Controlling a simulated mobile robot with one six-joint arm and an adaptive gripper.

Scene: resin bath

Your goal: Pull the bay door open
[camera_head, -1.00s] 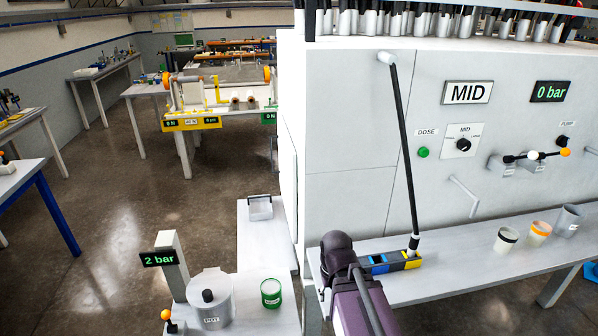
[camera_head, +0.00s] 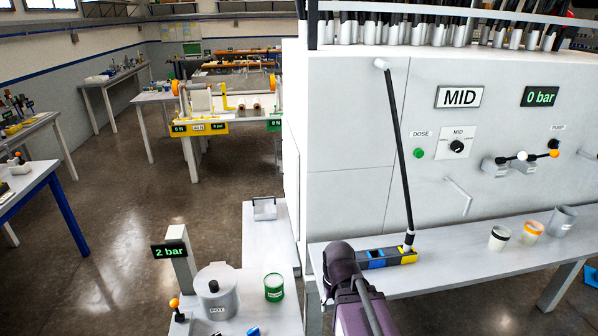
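A large white cabinet (camera_head: 345,130) fills the right half of the view. A thin white panel (camera_head: 292,170) stands along its left side, seen almost edge-on. This may be the bay door, but I cannot tell for sure, nor whether it is shut. A bent metal handle (camera_head: 457,195) sticks out of the cabinet's front below the MID dial. My purple and dark arm shows at the bottom centre, in front of the bench and apart from the panel. My gripper is not visible.
A bench (camera_head: 470,262) along the cabinet front holds a blue and yellow block (camera_head: 385,258) and several cups. A low table at the bottom left carries a grey pot (camera_head: 216,290), a green tin (camera_head: 274,287) and a 2 bar display (camera_head: 170,250). Open floor (camera_head: 130,240) lies to the left.

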